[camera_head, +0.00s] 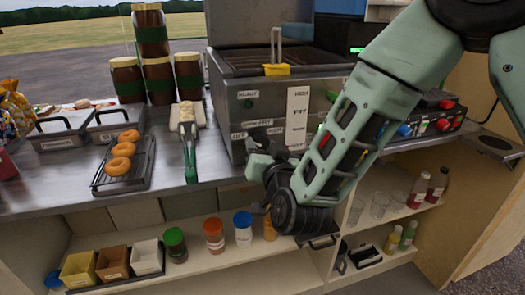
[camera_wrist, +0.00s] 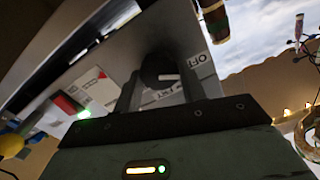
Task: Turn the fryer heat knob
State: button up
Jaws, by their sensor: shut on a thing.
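The fryer (camera_head: 262,105) is a grey steel box on the counter with label plates on its front. My gripper (camera_head: 258,148) is at the lower part of that front. In the wrist view, the dark round heat knob (camera_wrist: 160,63) with a white pointer mark sits between my two fingers, which are shut on it. The pointer mark lies toward the OFF label (camera_wrist: 202,64) on the right. Another label below the knob is partly covered by a finger. In the head view my gripper hides the knob.
A control box with coloured knobs (camera_head: 430,122) is behind my arm on the right. A shelf with jars (camera_head: 243,236) lies below.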

jog(key=m+b, duration=0.3)
jog(key=shift+f, duration=0.25)
jog(key=shift+r+m+b, duration=0.1)
jog(key=shift+m+b, duration=1.35)
jog(key=shift+m, duration=0.65)
jog(key=o, duration=1)
jog(key=shift+r, duration=0.1)
jog(key=shift+d, duration=0.1)
jog(key=shift+b+v, duration=6)
jog(key=shift+v, duration=2.65)
